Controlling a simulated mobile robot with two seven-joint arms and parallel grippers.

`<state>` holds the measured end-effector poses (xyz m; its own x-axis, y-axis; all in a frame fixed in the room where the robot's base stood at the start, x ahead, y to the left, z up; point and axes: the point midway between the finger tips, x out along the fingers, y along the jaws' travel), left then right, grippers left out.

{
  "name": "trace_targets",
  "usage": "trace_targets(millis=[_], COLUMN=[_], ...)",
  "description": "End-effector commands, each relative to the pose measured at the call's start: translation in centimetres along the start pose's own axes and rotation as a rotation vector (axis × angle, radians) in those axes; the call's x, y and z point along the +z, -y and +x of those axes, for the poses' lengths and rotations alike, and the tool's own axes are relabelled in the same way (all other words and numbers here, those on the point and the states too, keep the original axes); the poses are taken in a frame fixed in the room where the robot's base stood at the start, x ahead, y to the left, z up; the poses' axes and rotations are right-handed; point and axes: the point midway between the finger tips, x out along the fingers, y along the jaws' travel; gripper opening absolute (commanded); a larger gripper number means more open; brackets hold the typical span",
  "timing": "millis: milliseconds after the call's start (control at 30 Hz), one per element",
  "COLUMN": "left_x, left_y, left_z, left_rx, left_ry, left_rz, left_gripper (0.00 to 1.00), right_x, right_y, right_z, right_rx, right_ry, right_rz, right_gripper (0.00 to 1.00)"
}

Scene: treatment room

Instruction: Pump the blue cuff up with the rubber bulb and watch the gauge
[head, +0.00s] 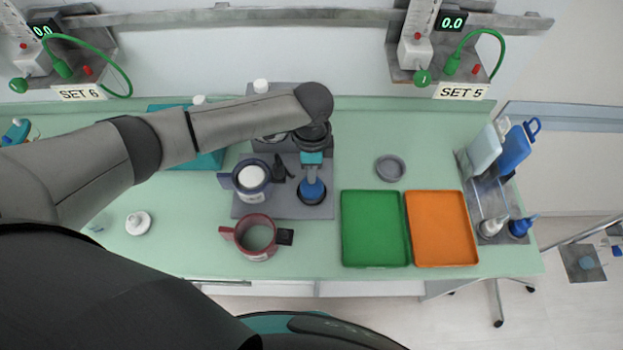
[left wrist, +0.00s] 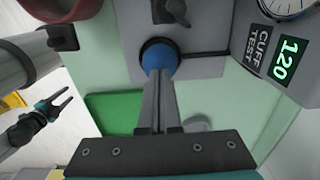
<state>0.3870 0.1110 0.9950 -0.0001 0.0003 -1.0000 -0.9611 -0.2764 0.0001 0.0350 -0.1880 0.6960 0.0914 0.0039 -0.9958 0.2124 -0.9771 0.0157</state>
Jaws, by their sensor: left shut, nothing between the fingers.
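The blue cuff (head: 251,178) is wrapped around a pale cylinder on the grey base in the head view. The blue rubber bulb (head: 312,190) sits in a dark ring to its right; its top also shows in the left wrist view (left wrist: 159,55). My left gripper (head: 312,176) points down at the bulb with its fingers closed together, tips at or against its top; contact is hard to tell. A display marked CUFF TEST reads 120 (left wrist: 288,58) in the left wrist view. The gauge (left wrist: 287,7) is cut off there, its needle unreadable. My right gripper (left wrist: 66,101) is open and empty.
A red cuff (head: 257,237) stands in front of the base. A green tray (head: 375,228) and an orange tray (head: 441,228) lie to the right, with a grey round dish (head: 390,168) behind. A bottle rack (head: 485,190) stands at the table's right end.

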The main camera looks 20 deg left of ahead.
Motion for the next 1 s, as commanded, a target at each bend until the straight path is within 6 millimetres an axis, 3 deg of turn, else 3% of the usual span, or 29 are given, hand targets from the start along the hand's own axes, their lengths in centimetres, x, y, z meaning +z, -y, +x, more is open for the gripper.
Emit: trace_targets(millis=[267, 733, 1000], left_x=[0.0, 0.0, 0.0], left_y=[0.0, -0.1, -0.1], left_z=[0.2, 2.5, 1.4], left_rx=[0.000, 0.001, 0.001], left_ry=[0.000, 0.000, 0.000], left_rz=[0.000, 0.000, 0.001], left_gripper=[0.00, 0.00, 0.00], right_x=[0.0, 0.1, 0.0], right_y=[0.0, 0.0, 0.0], right_z=[0.1, 1.6, 0.4], right_rx=[0.000, 0.000, 0.000], right_ry=[0.000, 0.000, 0.000], right_rz=[0.000, -0.001, -0.001], right_gripper=[0.50, 0.50, 0.50])
